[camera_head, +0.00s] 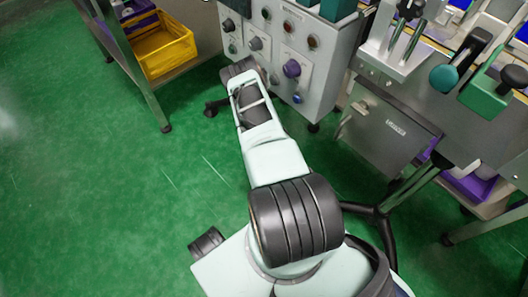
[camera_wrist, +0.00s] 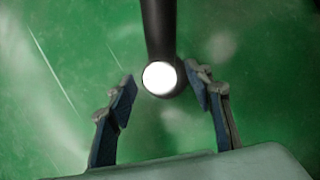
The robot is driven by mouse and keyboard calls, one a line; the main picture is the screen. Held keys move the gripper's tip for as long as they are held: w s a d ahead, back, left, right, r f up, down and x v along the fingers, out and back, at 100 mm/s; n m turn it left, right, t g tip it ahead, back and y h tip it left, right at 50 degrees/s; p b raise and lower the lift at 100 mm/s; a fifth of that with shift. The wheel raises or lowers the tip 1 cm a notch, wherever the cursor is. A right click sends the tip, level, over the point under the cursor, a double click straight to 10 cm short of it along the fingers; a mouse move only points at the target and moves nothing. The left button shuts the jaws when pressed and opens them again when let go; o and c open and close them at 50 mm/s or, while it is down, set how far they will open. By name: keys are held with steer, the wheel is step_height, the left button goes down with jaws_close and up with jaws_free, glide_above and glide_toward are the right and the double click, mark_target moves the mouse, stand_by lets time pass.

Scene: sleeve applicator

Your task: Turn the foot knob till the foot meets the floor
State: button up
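In the wrist view, my gripper (camera_wrist: 161,78) is open, with one blue-grey finger on each side of a round white knob-like disc (camera_wrist: 159,78). The disc sits at the end of a dark leg (camera_wrist: 158,28) that comes in from the top. Gaps show between the fingers and the disc, so they look apart. The foot under the disc is hidden, and its distance from the floor cannot be told. In the head view, my wrist hides my gripper; a small dark piece (camera_head: 214,106) shows low beside it, too small to identify.
The green floor (camera_head: 90,180) is wide and clear on the left. A grey control cabinet (camera_head: 318,70) with knobs stands just right of my wrist. A bench with a yellow bin (camera_head: 165,50) is at the upper left. A machine's dark stand leg (camera_head: 388,232) is at the right.

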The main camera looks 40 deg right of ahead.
steer(key=c, duration=1.1)
steer(key=m, duration=0.2)
steer(key=m+h, duration=0.1)
steer(key=m, duration=0.1)
steer(key=shift+w+a+m+g+h, duration=0.1)
steer(key=shift+a+m+g+h, duration=0.05)
steer(key=shift+m+g+h, duration=0.15)
steer(key=m+g+h, duration=0.1)
steer(key=m, duration=0.3)
steer(key=shift+w+m, duration=0.1)
steer(key=shift+m, duration=0.2)
steer(key=o, duration=1.2)
steer(key=shift+c, duration=0.2)
steer(key=shift+g, duration=0.3)
